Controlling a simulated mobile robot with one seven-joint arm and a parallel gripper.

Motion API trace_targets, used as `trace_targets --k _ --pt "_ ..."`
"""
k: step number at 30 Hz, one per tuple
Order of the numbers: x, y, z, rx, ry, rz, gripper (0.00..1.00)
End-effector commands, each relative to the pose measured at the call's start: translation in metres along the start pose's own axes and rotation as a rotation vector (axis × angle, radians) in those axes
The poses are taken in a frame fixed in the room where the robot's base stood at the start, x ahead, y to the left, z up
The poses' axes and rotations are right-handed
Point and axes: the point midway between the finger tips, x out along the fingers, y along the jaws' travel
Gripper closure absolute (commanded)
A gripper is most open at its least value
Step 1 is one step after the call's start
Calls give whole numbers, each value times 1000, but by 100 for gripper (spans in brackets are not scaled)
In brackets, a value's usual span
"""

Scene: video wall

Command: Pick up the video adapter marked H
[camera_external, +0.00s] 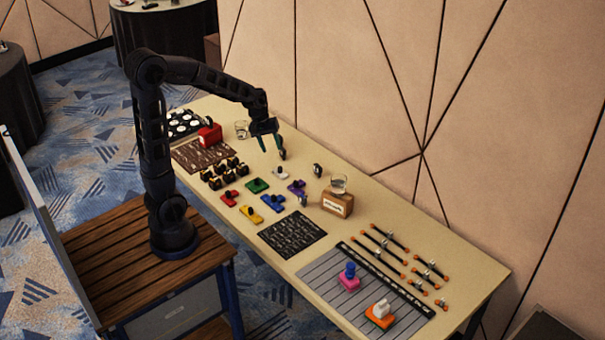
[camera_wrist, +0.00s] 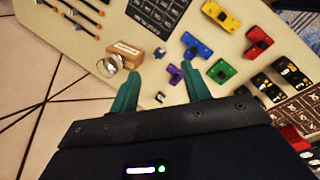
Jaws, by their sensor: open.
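Several black blocks with yellow parts and small marks (camera_external: 225,172) stand in a cluster on the table, left of the coloured pieces. They also show at the right of the wrist view (camera_wrist: 268,86). The marks are too small to read, so I cannot tell which one bears an H, or whether these are the adapters. My gripper (camera_external: 272,148) is open and empty above the far side of the table, to the right of the cluster in the external view. Its two green fingers (camera_wrist: 160,75) are spread apart in the wrist view.
Red (camera_external: 229,198), green (camera_external: 257,185), yellow (camera_external: 251,214), blue (camera_external: 272,203) and purple (camera_external: 296,187) pieces lie mid-table. A red object (camera_external: 210,135) and another glass (camera_external: 241,130) stand behind the cluster. The wall borders the far edge.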

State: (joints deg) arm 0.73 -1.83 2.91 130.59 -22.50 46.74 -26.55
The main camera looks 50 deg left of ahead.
Motion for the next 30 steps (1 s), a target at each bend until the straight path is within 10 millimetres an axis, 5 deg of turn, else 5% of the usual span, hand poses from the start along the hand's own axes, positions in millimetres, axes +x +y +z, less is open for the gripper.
trace_targets --k 12,24,30 --pt "101 27 -59 -339 -100 -24 53" --pt "209 30 -106 -660 -156 -72 53" --pt "240 27 -116 -751 -166 -87 53"
